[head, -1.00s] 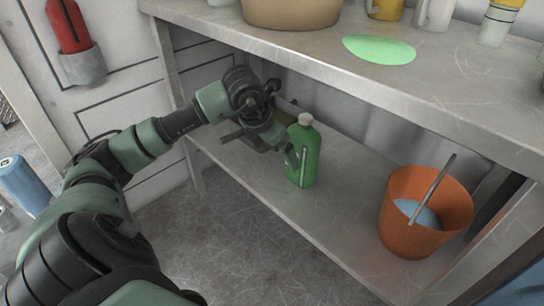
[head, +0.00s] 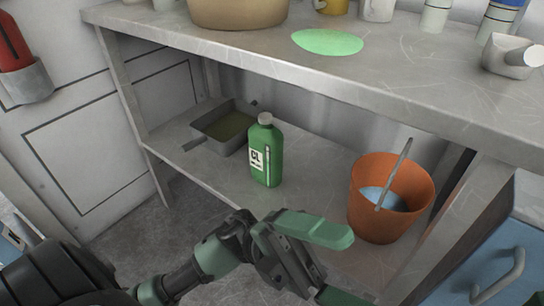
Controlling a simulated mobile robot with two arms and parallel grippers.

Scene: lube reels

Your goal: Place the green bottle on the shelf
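The green bottle (head: 266,160) with a grey cap and a white label stands upright on the lower shelf (head: 310,180) of the metal bench. It is between a grey tray and an orange bucket. My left gripper (head: 340,266) is in front of the shelf, lower in the picture and to the right of the bottle. Its green-tipped fingers are spread apart with nothing between them, and it does not touch the bottle. My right gripper is not in view.
The grey tray (head: 203,131) holds dark liquid. The orange bucket (head: 362,215) holds something blue and a stick. The bench top (head: 270,65) above carries a tan basin (head: 237,10), a green disc (head: 327,42) and several containers. A blue cabinet (head: 505,230) is at right.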

